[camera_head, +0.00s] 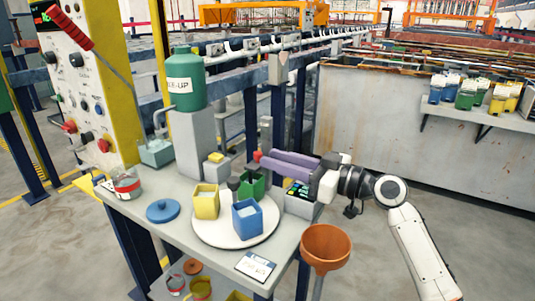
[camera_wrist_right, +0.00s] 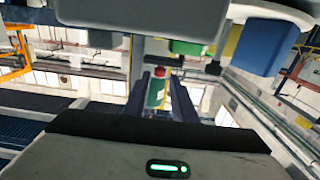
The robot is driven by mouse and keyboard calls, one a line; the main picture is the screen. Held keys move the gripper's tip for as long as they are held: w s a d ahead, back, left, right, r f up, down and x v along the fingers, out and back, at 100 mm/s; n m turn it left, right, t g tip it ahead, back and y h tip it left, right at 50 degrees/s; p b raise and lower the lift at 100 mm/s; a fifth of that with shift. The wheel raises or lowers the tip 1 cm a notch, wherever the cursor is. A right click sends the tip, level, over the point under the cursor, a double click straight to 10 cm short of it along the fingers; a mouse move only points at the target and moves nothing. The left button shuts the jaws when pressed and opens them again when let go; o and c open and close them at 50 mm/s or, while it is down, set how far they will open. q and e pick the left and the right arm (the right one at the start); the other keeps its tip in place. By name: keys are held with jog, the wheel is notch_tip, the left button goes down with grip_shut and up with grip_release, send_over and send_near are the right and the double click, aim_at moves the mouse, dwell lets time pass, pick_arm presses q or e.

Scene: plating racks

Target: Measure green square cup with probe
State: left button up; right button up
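The green square cup (camera_head: 252,185) stands at the back of a round white tray (camera_head: 222,243) on the table. A blue cup (camera_head: 247,220) is in front of it and hides part of it. My right gripper (camera_head: 264,159) reaches in from the right above and behind the green cup, apart from it. My left gripper is out of view.
A yellow cup (camera_head: 206,202) shares the tray. A meter with a lit display (camera_head: 299,194) sits under my right gripper. A green bottle (camera_head: 186,80) stands on a grey block behind. A blue lid (camera_head: 163,211) and a card (camera_head: 256,267) lie on the table; an orange funnel (camera_head: 325,246) is at the front.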

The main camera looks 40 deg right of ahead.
aim_at(269, 133)
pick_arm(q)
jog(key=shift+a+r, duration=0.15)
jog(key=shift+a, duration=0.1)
pick_arm(e)
jog(key=x, duration=0.2)
jog(key=shift+w+a, duration=0.1)
jog(key=shift+w, duration=0.25)
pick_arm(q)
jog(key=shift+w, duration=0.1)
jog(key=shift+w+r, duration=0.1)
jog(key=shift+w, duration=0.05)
pick_arm(e)
grip_shut()
notch_tip(269, 133, up, 6)
jog(key=shift+f+p, duration=0.1)
jog(key=shift+p, duration=1.05)
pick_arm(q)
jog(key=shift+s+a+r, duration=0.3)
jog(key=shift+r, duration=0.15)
pick_arm(e)
jog(key=shift+r, duration=0.2)
grip_release()
